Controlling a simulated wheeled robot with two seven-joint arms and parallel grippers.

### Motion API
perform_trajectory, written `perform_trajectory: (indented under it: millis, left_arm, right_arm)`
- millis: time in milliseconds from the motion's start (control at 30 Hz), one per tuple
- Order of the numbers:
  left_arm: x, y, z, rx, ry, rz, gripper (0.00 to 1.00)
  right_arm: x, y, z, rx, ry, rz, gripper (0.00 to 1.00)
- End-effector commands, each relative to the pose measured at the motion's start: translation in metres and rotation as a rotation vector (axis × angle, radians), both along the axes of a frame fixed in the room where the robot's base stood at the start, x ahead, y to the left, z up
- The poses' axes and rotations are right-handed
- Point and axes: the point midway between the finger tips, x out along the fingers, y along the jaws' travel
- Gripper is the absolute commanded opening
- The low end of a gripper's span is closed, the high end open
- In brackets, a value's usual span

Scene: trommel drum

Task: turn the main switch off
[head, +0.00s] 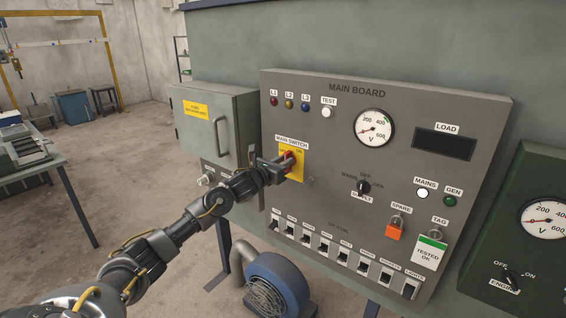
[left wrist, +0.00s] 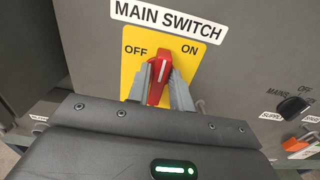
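The main switch is a red handle (left wrist: 160,78) on a yellow plate (left wrist: 130,66), with OFF at the upper left and ON at the upper right. The handle points up between the two words, with its white line near the middle. In the head view the red handle (head: 290,156) shows under the MAIN SWITCH label, partly behind my gripper. My left gripper (head: 284,164) has one finger on each side of the handle, and both seem to touch it. The fingers (left wrist: 163,90) hide the handle's lower sides. My right gripper is not in view.
The grey main board (head: 330,210) carries a voltmeter (head: 374,128), a selector knob (head: 363,188) and a row of small switches (head: 343,257). A grey cabinet (head: 192,125) stands left of the switch. A blue blower (head: 275,285) sits below. A green generator panel (head: 500,225) is at right.

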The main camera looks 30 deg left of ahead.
Motion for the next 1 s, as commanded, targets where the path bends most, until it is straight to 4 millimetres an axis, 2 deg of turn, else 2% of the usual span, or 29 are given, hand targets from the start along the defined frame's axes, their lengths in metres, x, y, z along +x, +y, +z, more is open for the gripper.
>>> perform_trajectory:
  millis: [33, 167, 567, 1000]
  left_arm:
    - [0.0, 0.0, 0.0, 0.0, 0.0, 0.0, 0.15]
    - [0.0, 0.0, 0.0, 0.0, 0.0, 0.0, 0.0]
    - [0.0, 0.001, -0.001, -0.062, 0.004, 0.0, 0.0]
    - [0.0, 0.005, -0.002, -0.415, 0.026, 0.0, 0.0]
  right_arm:
    - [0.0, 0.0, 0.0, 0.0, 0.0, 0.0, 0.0]
    - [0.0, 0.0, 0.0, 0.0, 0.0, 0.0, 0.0]
    - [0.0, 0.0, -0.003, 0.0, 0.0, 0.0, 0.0]
    - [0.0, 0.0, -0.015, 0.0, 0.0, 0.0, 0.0]
